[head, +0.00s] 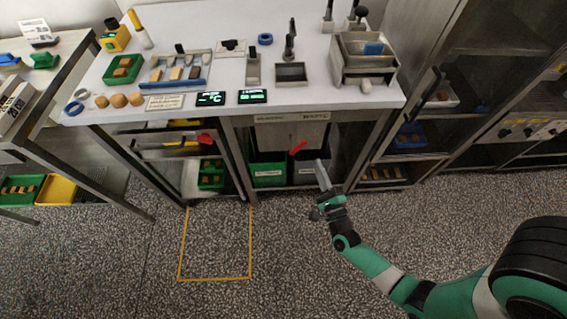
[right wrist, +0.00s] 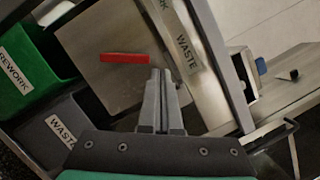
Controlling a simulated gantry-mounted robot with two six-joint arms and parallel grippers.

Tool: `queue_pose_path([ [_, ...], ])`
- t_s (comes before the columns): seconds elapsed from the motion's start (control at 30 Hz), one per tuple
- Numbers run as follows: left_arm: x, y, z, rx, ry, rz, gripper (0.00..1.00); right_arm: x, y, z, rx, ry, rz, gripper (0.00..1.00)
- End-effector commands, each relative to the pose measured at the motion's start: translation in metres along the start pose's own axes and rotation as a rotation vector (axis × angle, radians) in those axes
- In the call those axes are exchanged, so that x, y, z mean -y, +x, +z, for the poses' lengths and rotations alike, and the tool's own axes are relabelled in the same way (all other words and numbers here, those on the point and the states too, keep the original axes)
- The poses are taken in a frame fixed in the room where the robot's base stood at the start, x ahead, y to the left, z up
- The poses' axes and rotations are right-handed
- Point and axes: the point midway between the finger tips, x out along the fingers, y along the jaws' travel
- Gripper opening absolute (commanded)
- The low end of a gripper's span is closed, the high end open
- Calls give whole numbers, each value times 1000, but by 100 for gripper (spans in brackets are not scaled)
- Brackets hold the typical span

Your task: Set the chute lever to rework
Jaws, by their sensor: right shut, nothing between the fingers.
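The red chute lever (head: 298,147) sits on the pale chute panel (head: 276,134) under the table and slants up to the right, toward the WASTE label (head: 315,116). In the right wrist view the lever (right wrist: 124,58) lies level, just left of my fingertips. My right gripper (head: 320,163) is shut and empty, to the right of the lever; whether it touches is hard to tell. Its fingers also show in the right wrist view (right wrist: 161,75). The green REWORK bin (head: 268,181) stands below left, the grey WASTE bin (right wrist: 65,132) below right. My left gripper is out of view.
The white worktop (head: 205,55) above holds trays, small tools and two displays. A steel table leg (head: 365,150) stands right of the chute, beside cabinets with shelves. A red-handled item (head: 204,139) lies on the left shelf. The floor in front is open, with a yellow outline (head: 215,279).

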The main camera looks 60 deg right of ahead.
Motion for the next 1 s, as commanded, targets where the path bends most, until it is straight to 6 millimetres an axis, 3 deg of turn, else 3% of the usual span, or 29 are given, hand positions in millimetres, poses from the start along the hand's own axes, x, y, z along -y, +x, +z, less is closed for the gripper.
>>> queue_pose_path([
  [0.03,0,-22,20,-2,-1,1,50,-26,-14,-26,-20,-10,11,0],
  [0.2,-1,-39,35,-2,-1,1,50,-46,-29,-52,-52,-24,23,0],
  [0.63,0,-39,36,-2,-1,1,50,-44,-27,-53,-55,-24,18,0],
  [0.77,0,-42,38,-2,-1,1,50,-46,-20,-54,-55,-23,17,0],
  [1.0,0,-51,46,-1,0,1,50,-46,24,-58,-55,-23,12,0],
])
